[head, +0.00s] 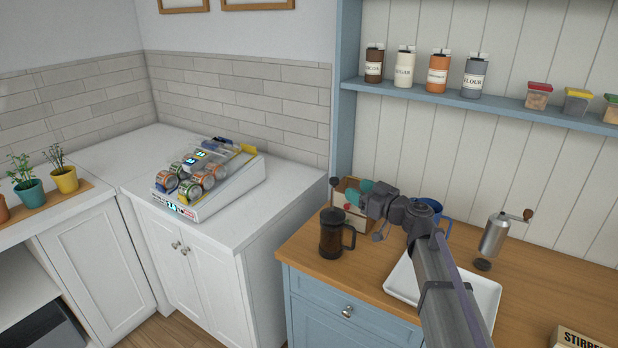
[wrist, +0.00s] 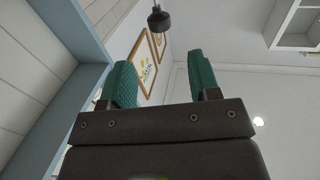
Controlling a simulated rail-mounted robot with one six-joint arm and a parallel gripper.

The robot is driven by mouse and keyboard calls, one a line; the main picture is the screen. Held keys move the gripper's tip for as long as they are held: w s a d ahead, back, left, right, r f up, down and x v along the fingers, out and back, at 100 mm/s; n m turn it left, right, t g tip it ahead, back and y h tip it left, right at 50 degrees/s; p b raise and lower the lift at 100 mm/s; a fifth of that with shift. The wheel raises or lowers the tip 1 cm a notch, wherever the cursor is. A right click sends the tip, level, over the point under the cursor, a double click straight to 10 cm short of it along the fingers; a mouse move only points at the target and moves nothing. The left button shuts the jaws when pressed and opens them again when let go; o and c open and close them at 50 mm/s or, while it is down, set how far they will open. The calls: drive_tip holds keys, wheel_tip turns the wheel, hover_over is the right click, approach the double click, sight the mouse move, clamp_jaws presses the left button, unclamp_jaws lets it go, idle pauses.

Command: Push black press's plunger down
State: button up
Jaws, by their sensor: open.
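The black press (head: 331,236) stands upright on the wooden counter, its handle to the right. Its plunger is raised: the knob (head: 334,181) sits well above the lid on a thin rod. In the wrist view, which appears upside down, the dark knob (wrist: 160,19) shows at the top edge, ahead of and between the fingers. My gripper (head: 354,192) has teal fingers and points left, just right of the knob and above the press. In the wrist view my gripper (wrist: 164,75) is open with nothing between its fingers. No contact with the knob shows.
A wooden box (head: 378,236) stands behind the press, partly hidden by my gripper. A blue mug (head: 431,208), white tray (head: 405,283) and metal grinder (head: 494,238) are to the right. A shelf (head: 490,102) with jars is above. Counter in front of the press is clear.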

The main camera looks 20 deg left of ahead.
drive_tip(key=x, duration=1.1)
drive_tip(key=shift+f, duration=0.1)
clamp_jaws()
